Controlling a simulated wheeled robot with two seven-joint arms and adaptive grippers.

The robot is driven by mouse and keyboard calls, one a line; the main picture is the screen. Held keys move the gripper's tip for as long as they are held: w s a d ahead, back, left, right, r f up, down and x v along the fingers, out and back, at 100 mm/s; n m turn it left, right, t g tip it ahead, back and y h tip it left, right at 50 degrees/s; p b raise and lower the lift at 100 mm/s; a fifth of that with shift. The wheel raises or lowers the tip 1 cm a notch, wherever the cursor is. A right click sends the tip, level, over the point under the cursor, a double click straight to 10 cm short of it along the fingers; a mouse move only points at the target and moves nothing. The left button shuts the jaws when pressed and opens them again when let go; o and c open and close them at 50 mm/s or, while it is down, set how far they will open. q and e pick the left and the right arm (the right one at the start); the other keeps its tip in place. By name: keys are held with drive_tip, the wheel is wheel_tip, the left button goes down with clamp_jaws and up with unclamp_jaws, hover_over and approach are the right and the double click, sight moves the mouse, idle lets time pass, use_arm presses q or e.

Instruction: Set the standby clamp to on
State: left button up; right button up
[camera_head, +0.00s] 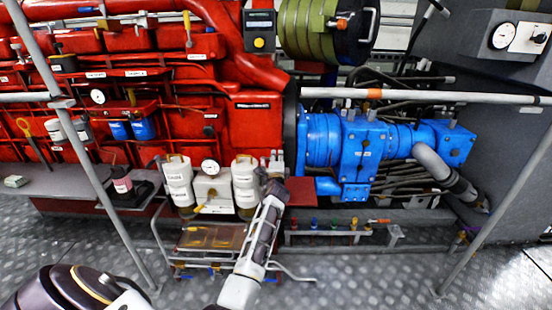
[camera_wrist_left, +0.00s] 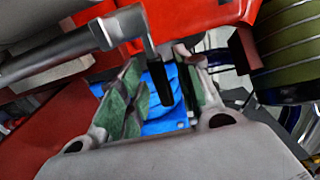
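My left gripper (camera_head: 274,186) reaches up from the bottom middle, between the white canisters and the blue pump unit. In the left wrist view its green-padded fingers (camera_wrist_left: 158,98) are apart. A grey lever with a dark downturned end (camera_wrist_left: 160,84) shows at the gap between them; I cannot tell whether the fingers touch it. No readable label marks the standby clamp, so I cannot tell whether this lever is it. In the head view the gripper hides what lies right behind it. My right gripper is not in view.
The red engine block (camera_head: 262,128) fills the left and centre. The blue pump unit (camera_head: 362,150) is at right. White canisters (camera_head: 246,184) stand just left of the gripper. A long pale rail (camera_head: 440,97) crosses at right. A low rack of coloured valves (camera_head: 335,225) runs below.

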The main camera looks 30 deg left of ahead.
use_arm(q)
drive_tip(key=shift+w, duration=0.15)
drive_tip(key=shift+r, duration=0.1)
clamp_jaws()
idle(0.3)
